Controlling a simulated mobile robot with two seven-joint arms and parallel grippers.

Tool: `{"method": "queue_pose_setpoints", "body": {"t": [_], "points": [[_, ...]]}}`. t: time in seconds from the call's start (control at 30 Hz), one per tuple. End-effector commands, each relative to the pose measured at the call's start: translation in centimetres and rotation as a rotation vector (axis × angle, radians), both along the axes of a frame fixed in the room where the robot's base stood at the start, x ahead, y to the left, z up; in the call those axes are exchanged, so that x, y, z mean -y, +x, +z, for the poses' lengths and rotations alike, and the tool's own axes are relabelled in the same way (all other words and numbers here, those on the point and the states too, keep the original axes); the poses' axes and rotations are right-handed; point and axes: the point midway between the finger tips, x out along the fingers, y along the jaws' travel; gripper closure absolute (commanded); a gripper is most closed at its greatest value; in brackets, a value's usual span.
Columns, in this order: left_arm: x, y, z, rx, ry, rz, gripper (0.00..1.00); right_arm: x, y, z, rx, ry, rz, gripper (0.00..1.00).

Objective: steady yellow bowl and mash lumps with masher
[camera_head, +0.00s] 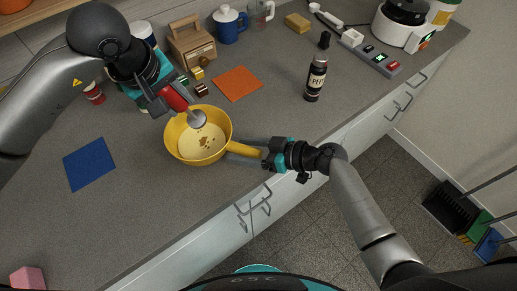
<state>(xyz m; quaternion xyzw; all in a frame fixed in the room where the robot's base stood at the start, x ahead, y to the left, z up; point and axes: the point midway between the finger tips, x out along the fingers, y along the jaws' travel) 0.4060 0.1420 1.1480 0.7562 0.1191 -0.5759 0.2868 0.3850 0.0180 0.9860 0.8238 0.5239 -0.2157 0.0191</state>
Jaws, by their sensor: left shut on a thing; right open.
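The yellow bowl (227,130) stands on the grey counter with its handle (245,150) pointing right. Pale mash with small brown lumps (207,142) lies inside it. My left gripper (170,98) is shut on the red handle of the masher (197,119), above the bowl's back left rim. The masher's round metal head hangs tilted over the back part of the bowl; whether it touches the mash is unclear. My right gripper (268,153) is open at the outer end of the bowl's handle. Its fingertips are small and partly hidden.
A blue mat (90,165) lies left of the bowl, an orange mat (237,84) behind it. A dark bottle (316,75) stands to the right. Counter in front of the bowl is clear.

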Motion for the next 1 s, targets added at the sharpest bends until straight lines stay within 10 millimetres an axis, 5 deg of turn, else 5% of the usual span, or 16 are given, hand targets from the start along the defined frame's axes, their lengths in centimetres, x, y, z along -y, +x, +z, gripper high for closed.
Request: {"method": "queue_pose_setpoints", "body": {"t": [0.4,1.0], "points": [[0.02,0.03,0.07,0.002,-0.001,0.000,1.00,-0.61,0.25,-0.26,0.000,-0.001,0.001,0.32],[0.02,0.03,0.07,0.002,-0.001,0.000,1.00,-0.59,0.23,-0.25,0.000,-0.001,0.001,0.99]]}}
